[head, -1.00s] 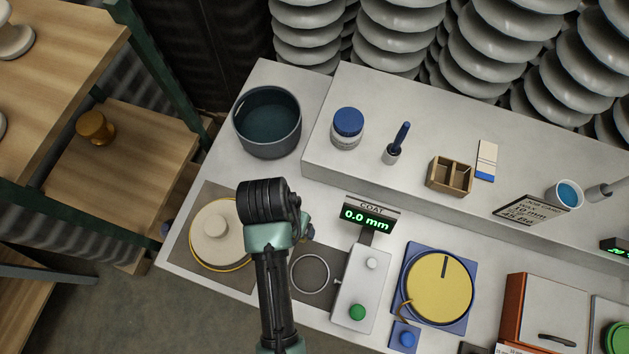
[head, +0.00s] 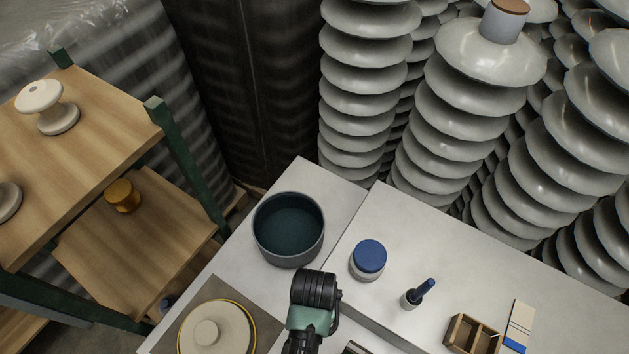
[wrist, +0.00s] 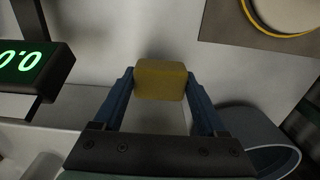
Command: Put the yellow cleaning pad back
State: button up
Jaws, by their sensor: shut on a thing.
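The yellow cleaning pad (wrist: 160,80) is a small block held between the two blue fingers of my gripper (wrist: 160,85) in the wrist view. The gripper is shut on the pad, above the pale worktop. In the head view my wrist stands in front of the dark round basin (head: 288,232), and the fingers and the pad are hidden. The basin also shows at the lower right of the wrist view (wrist: 272,150).
A blue-lidded jar (head: 369,257), a blue-handled tool in a holder (head: 417,296) and a divided wooden box (head: 470,337) stand on the raised ledge. A pale knobbed disc (head: 215,338) lies at left. A green-digit display (wrist: 32,62) is near the gripper.

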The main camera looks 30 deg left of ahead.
jog(key=shift+f, duration=1.6)
jog(key=shift+f, duration=0.1)
jog(key=o, duration=1.1)
notch_tip(320, 180, up, 12)
jog(key=shift+r, duration=0.15)
